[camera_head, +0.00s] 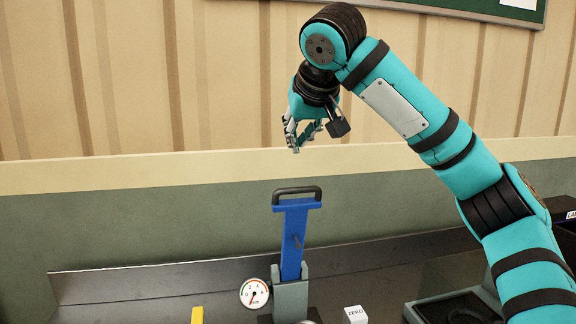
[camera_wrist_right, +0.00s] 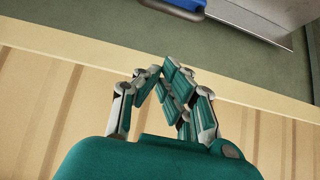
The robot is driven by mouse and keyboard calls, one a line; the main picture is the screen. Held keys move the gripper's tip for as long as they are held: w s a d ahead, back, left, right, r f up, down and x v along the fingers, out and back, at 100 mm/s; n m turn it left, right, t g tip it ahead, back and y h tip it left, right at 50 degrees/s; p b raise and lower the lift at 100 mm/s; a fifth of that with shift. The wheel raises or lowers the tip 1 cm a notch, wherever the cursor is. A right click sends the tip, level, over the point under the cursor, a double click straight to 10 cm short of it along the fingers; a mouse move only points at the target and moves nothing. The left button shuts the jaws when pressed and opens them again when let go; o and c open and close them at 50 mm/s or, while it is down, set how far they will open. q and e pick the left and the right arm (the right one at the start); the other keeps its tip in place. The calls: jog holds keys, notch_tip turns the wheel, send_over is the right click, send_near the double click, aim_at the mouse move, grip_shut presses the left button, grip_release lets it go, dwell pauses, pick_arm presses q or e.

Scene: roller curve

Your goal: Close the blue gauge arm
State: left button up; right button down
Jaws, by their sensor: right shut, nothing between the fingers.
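The blue gauge arm (camera_head: 294,240) stands nearly upright in the head view, its foot in a grey bracket (camera_head: 291,298). A black handle (camera_head: 297,193) tops it. In the right wrist view, part of the blue arm (camera_wrist_right: 189,5) shows at the top edge. My right gripper (camera_head: 297,149) is shut and empty, above the handle in the picture and apart from it. Its fingers (camera_wrist_right: 171,84) meet in the right wrist view. My left gripper is not in view.
A round dial (camera_head: 254,293) is left of the bracket. A white ZERO block (camera_head: 355,315) is to the right, and a yellow piece (camera_head: 197,315) is at the lower left. A grey tray (camera_head: 413,312) lies below my right arm. A wall stands behind.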

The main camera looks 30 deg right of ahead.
jog(key=p, duration=0.4)
send_over(297, 200)
jog(key=f, duration=0.7)
jog(key=shift+w+d+f, duration=0.15)
jog(key=shift+w+f, duration=0.1)
jog(key=shift+w, duration=0.15)
jog(key=shift+s+f, duration=0.15)
jog(key=shift+s, duration=0.25)
jog(key=shift+w+f, duration=0.15)
jog(key=shift+w, duration=0.1)
